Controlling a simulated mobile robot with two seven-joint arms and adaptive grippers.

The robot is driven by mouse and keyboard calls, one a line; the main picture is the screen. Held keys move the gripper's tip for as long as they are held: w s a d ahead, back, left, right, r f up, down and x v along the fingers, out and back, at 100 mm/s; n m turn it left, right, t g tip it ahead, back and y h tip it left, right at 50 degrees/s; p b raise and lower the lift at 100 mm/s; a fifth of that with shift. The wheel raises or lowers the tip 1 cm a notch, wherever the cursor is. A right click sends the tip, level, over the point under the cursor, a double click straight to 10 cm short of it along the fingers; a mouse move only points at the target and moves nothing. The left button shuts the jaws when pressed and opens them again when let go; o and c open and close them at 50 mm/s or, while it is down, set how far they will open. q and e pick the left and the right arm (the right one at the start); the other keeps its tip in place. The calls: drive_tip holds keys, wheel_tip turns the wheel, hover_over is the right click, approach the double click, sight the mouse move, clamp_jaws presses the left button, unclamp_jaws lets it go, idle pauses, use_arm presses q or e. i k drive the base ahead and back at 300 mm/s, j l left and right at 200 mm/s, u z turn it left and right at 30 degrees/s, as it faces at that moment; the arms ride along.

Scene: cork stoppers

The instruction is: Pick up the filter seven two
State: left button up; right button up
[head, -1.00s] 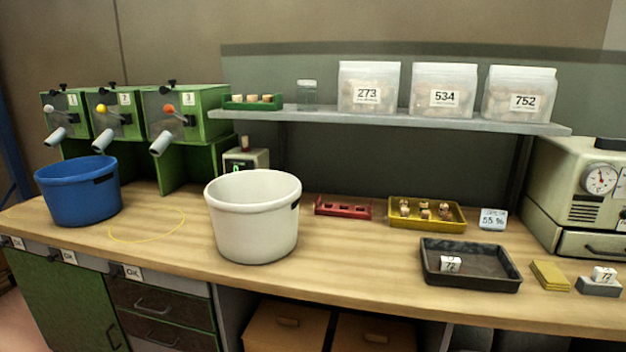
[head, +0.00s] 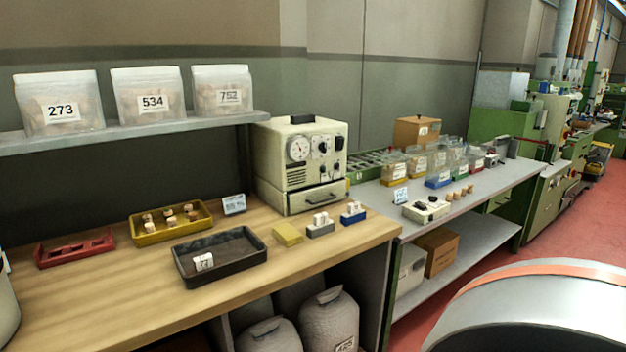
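A small white block with dark print (head: 203,261) lies in the black tray (head: 262,258) on the wooden bench, near the tray's left side. Its print looked like 72 in the earlier frame but is too small to read surely now. A similar white labelled piece (head: 320,219) sits on a small grey holder (head: 320,231), right of the tray. Another white labelled piece (head: 353,208) sits on a blue holder (head: 353,218) farther right. Their print is also hard to read. Neither of my grippers is in view.
A yellow pad (head: 287,234) lies between black tray and grey holder. A grey bench (head: 480,190) is at right. A rounded metal body (head: 540,315) fills the lower right.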

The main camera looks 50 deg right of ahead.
sight(320, 220)
drive_tip(key=z, duration=1.65)
